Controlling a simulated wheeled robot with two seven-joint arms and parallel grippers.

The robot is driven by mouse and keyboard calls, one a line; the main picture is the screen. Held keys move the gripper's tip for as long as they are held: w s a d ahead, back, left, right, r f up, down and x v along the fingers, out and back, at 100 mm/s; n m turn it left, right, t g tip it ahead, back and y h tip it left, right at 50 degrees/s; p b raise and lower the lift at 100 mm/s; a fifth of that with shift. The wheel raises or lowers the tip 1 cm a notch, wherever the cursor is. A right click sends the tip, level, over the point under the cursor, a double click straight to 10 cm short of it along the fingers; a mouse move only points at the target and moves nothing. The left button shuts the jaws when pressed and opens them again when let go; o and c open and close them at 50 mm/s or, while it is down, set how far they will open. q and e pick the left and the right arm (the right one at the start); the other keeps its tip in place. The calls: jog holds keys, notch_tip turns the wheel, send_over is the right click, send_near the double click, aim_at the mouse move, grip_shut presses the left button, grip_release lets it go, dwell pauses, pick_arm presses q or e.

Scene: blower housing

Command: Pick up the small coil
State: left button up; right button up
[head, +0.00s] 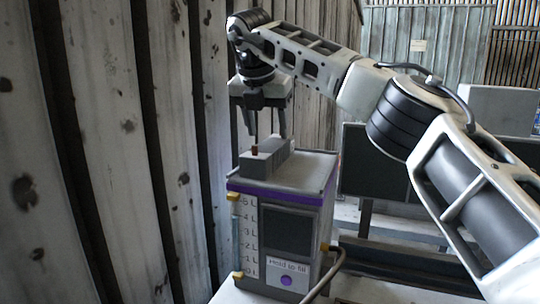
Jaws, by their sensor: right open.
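A small reddish-brown piece (254,150), which looks like the small coil, stands at the near left part of a grey block (268,160) on top of the dispenser. It is only a few pixels wide, so its windings cannot be made out. My right gripper (267,134) points down just above the block, with its two fingers apart and nothing visible between them. The fingertips are close over the block. Whether they touch anything cannot be told. My left gripper is not in view.
The grey dispenser (292,222) has a purple band, a litre scale, a "Hold to fill" button (287,281) and a hose (333,265) at its right. A corrugated wall (100,150) stands close on the left. A dark panel (372,165) and shelves are behind at right.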

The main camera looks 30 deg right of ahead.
aim_at(269, 145)
jog(key=p+x, duration=0.1)
jog(key=x, duration=0.4)
jog(key=shift+w+f, duration=0.15)
jog(key=shift+f, duration=0.3)
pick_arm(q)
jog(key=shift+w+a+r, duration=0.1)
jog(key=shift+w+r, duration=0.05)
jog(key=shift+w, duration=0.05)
pick_arm(e)
jog(key=shift+a, duration=0.1)
jog(key=c, duration=0.9)
jog(key=shift+c, duration=0.2)
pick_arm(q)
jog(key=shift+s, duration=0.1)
pick_arm(e)
jog(key=shift+r, duration=0.2)
